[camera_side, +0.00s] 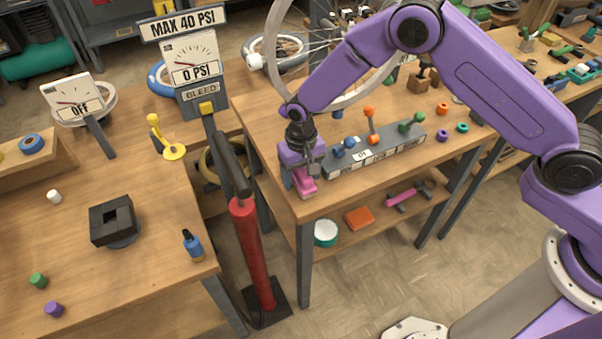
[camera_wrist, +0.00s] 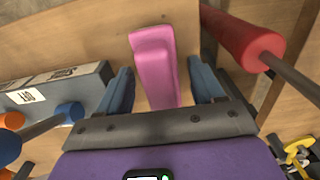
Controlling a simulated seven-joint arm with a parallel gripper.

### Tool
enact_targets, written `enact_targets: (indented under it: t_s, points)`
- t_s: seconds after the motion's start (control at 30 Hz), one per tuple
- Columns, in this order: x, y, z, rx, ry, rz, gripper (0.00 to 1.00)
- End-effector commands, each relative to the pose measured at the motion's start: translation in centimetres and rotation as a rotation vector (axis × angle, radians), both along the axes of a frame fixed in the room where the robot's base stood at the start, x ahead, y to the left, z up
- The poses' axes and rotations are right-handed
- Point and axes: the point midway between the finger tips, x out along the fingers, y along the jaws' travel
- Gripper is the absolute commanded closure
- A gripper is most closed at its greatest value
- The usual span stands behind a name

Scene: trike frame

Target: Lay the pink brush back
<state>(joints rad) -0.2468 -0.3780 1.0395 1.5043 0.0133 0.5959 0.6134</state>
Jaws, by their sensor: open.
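A pink block-like piece (camera_side: 306,188), which looks like the pink brush, is at the front left corner of the middle table. My gripper (camera_side: 300,179) is right over it, pointing down. In the wrist view the pink piece (camera_wrist: 154,60) lies lengthwise between the two blue-grey fingers of my gripper (camera_wrist: 161,82), over the wooden top. The fingers stand apart, with a gap visible on each side. The lower end of the pink piece is hidden by my gripper.
A grey rack (camera_side: 378,152) with colored knobs stands just right of my gripper. A red pump (camera_side: 246,240) stands left of the table; its red barrel (camera_wrist: 248,42) shows upper right in the wrist view. A pink-handled item (camera_side: 402,197) lies on the lower shelf.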

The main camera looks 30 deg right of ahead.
Motion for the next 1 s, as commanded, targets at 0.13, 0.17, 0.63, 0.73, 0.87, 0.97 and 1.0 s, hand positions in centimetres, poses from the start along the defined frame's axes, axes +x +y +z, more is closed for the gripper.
enact_targets:
  t_s: [0.13,0.17,0.63,0.73,0.87,0.97,1.0]
  points:
    - [0.1,0.1,1.4,0.002,-0.002,0.000,0.33]
    - [0.1,0.0,1.8,0.002,-0.003,0.000,0.33]
    - [0.1,0.0,10.4,0.001,-0.002,0.000,0.33]
    - [0.1,-0.1,11.4,0.001,-0.002,0.000,0.33]
    - [0.1,-0.1,12.0,0.000,-0.001,0.000,0.33]
    - [0.0,-0.1,12.1,0.000,0.000,0.000,0.33]
    - [0.0,-0.1,12.1,0.000,0.000,0.000,0.33]
